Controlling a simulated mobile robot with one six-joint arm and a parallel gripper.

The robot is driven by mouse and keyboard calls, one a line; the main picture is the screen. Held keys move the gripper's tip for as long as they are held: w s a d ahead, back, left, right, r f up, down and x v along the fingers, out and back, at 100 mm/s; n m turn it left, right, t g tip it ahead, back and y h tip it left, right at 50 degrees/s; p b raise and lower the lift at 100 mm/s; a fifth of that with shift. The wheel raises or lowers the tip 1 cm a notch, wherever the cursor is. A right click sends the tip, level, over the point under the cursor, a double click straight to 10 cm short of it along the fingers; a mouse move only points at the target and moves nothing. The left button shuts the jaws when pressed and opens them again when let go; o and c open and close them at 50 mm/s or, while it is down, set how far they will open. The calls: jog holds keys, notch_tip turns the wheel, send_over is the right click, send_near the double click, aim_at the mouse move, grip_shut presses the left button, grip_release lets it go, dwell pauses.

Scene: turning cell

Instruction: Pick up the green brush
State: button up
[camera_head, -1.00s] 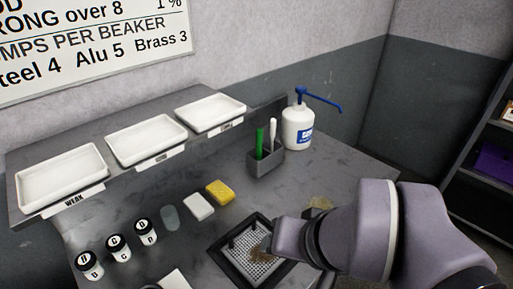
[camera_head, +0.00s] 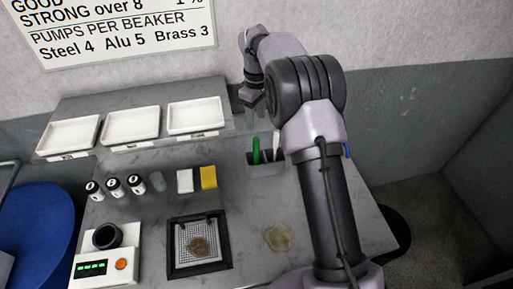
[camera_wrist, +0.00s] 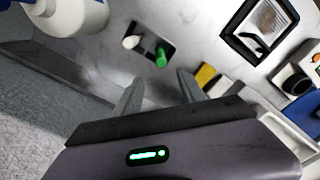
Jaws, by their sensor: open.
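The green brush (camera_head: 256,150) stands upright in a small grey holder (camera_head: 266,169) on the bench, beside a white-handled brush (camera_head: 276,144). In the wrist view the green brush (camera_wrist: 161,56) shows end-on in the holder, with the white one (camera_wrist: 131,42) to its left. My gripper (camera_wrist: 157,88) is open and empty, its two fingers apart, with the brush beyond the fingertips and not between them. In the head view my gripper (camera_head: 250,98) is raised near the back wall, behind the holder; its fingers are hard to make out there.
A white pump bottle (camera_wrist: 72,18) stands close by on the left in the wrist view. White trays (camera_head: 133,126) sit on the back shelf.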

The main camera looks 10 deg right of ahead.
aim_at(255, 138)
jog(key=f+b, duration=0.1)
jog(key=f, duration=0.8)
jog(key=shift+s+a+f+b, duration=0.1)
jog(key=shift+a+f+b, duration=0.1)
jog(key=shift+f+b, duration=0.15)
jog(key=f, duration=0.3)
jog(key=f+b, duration=0.1)
jog(key=f, duration=0.1)
jog(key=shift+s+d+f, duration=0.1)
jog(key=shift+s+d, duration=0.05)
jog(key=shift+s, duration=0.1)
jog(key=shift+f, duration=0.4)
jog(key=shift+r, duration=0.1)
grip_shut()
